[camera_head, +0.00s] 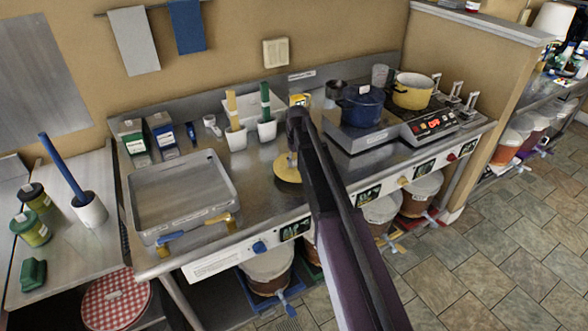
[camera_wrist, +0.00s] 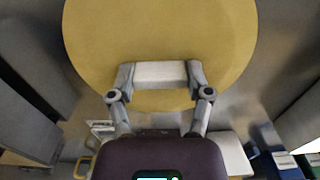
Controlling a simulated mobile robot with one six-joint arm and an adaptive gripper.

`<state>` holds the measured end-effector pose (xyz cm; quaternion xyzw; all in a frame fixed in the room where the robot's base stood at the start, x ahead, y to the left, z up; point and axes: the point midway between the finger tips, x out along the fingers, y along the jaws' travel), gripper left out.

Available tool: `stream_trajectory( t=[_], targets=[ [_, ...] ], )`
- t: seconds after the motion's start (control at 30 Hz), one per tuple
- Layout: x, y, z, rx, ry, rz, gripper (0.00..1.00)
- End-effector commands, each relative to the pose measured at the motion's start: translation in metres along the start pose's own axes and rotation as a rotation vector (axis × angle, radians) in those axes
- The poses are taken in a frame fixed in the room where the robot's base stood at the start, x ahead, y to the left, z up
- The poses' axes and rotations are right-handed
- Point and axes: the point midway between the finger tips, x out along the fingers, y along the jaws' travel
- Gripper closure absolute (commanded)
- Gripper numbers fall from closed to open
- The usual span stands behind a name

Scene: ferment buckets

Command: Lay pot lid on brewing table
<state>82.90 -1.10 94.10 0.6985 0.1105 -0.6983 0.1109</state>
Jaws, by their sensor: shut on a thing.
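The yellow round pot lid (camera_head: 287,174) is over the steel brewing table (camera_head: 262,215), right of the metal basin. I cannot tell whether it touches the surface. My gripper (camera_wrist: 160,76) is shut on the lid's pale bar handle, with one finger at each end. In the wrist view the lid (camera_wrist: 160,30) fills the upper middle. In the head view my arm hides most of the gripper and part of the lid. An open yellow pot (camera_head: 412,92) stands on the stove at the right.
A blue lidded pot (camera_head: 360,105) stands on the stove, right of my arm. White holders with brushes (camera_head: 267,131) stand behind the lid. Bare steel lies between basin and lid.

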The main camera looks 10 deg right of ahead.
Motion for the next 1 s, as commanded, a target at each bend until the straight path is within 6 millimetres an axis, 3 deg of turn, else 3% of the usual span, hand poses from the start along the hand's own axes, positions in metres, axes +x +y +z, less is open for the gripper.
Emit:
stream_trajectory(
  t=[0.03, 0.23, 0.83, 0.87, 0.97, 1.0],
  targets=[
    [0.01, 0.0, 0.0, 0.0, 0.0, 0.0, 0.87],
    [0.022, 0.0, 0.0, 0.001, 0.0, 0.0, 0.87],
    [0.028, 0.001, 0.001, 0.001, 0.0, 0.0, 0.87],
    [0.028, 0.001, 0.001, 0.001, 0.0, 0.0, 0.32],
    [0.027, 0.001, 0.001, 0.001, 0.0, 0.0, 0.03],
    [0.027, 0.001, 0.001, 0.001, 0.0, 0.0, 0.01]
  ],
)
